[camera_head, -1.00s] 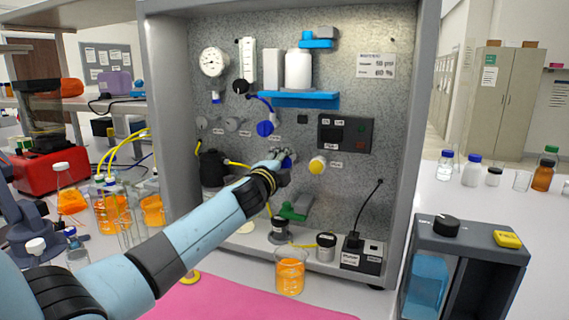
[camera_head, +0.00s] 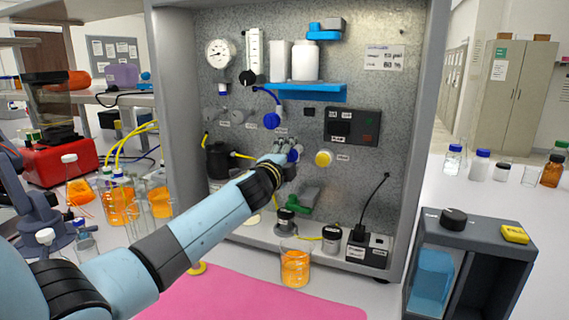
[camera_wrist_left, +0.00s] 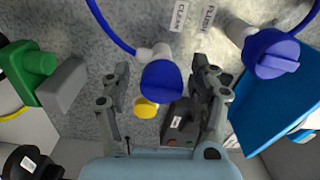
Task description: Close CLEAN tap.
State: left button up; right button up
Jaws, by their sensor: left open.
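The CLEAN tap (camera_wrist_left: 161,82) has a blue knob and a blue tube. In the left wrist view it sits between the two spread fingers of my left gripper (camera_wrist_left: 160,88), beside the label CLEAN (camera_wrist_left: 179,16). The gripper is open, with one finger on each side of the knob; I cannot tell whether either touches it. In the head view my left gripper (camera_head: 286,153) is at the panel and hides most of that tap, with a bit of blue showing (camera_head: 295,154). My right gripper is not in view.
The blue FLUSH tap (camera_wrist_left: 271,54) is close by; it also shows above my gripper (camera_head: 271,120). A yellow knob (camera_head: 324,158), green valve (camera_head: 304,199) and blue shelf (camera_head: 310,91) surround the area. A beaker of orange liquid (camera_head: 295,268) stands below.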

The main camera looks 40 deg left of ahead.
pick_arm(q)
jog(key=v, duration=1.1)
jog(key=shift+s, duration=0.3)
jog(key=shift+f, duration=0.2)
